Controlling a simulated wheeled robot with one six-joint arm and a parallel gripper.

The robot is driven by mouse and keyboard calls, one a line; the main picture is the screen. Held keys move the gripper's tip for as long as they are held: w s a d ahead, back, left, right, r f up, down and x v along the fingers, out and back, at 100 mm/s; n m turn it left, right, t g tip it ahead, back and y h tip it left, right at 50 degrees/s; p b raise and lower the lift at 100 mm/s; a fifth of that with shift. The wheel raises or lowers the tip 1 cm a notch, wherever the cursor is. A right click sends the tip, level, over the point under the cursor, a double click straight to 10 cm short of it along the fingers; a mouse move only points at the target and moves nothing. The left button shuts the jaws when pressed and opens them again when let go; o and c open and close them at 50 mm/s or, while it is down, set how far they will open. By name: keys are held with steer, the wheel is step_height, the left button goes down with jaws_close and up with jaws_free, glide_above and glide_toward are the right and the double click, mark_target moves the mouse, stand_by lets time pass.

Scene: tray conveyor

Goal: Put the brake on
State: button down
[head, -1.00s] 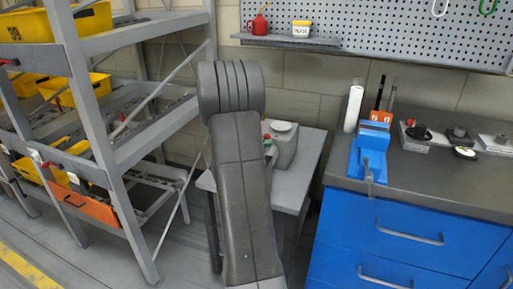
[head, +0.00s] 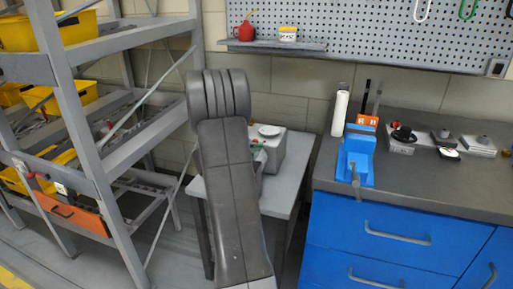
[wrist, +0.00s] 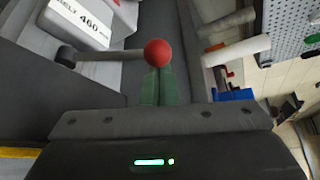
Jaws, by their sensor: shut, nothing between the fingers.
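In the wrist view a lever with a red ball knob (wrist: 158,53) sticks out on a grey rod (wrist: 108,55) from a dark pivot at the left. I take it to be the brake lever. My gripper (wrist: 158,76) is shut, its green fingers together and pointing at the knob. The fingertips are right at the knob's lower edge in the picture; I cannot tell whether they touch it. Nothing is between them. In the head view my arm hides much of the grey box (head: 291,150) on the small table, and the knob is not clear there.
A white block marked "BELT 460" (wrist: 80,20) is beside the lever. A rack with yellow bins (head: 75,22) stands at the left. At the right a blue-drawer bench (head: 400,225) carries a blue vise (head: 357,160). A pegboard (head: 370,30) is behind.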

steer(key=shift+a+r, duration=0.1)
steer(key=a+n+p, duration=0.1)
steer(key=p, duration=0.1)
steer(key=r+n+h+p, duration=0.1)
steer(key=p, duration=0.1)
steer(key=shift+w+a+r+p, duration=0.25)
steer(key=shift+w+a+p, duration=0.05)
steer(key=shift+a+p, duration=0.05)
steer(key=p, duration=0.1)
steer(key=a+n+h+p, duration=0.1)
steer(key=a+n+t+p, duration=0.1)
steer(key=shift+w+r+h, duration=0.3)
steer(key=shift+w, duration=0.05)
steer(key=a+n+p, duration=0.1)
steer(key=n+t, duration=0.1)
steer(key=shift+w+a+n+p, duration=0.3)
steer(key=shift+a+p, duration=0.1)
steer(key=shift+w+a+f+h+p, duration=0.15)
steer(key=shift+w+a+f+p, duration=0.1)
steer(key=shift+a, duration=0.35)
steer(key=shift+w+a+f+h+p, duration=0.1)
steer(key=shift+a+h+p, duration=0.1)
steer(key=shift+a, duration=0.35)
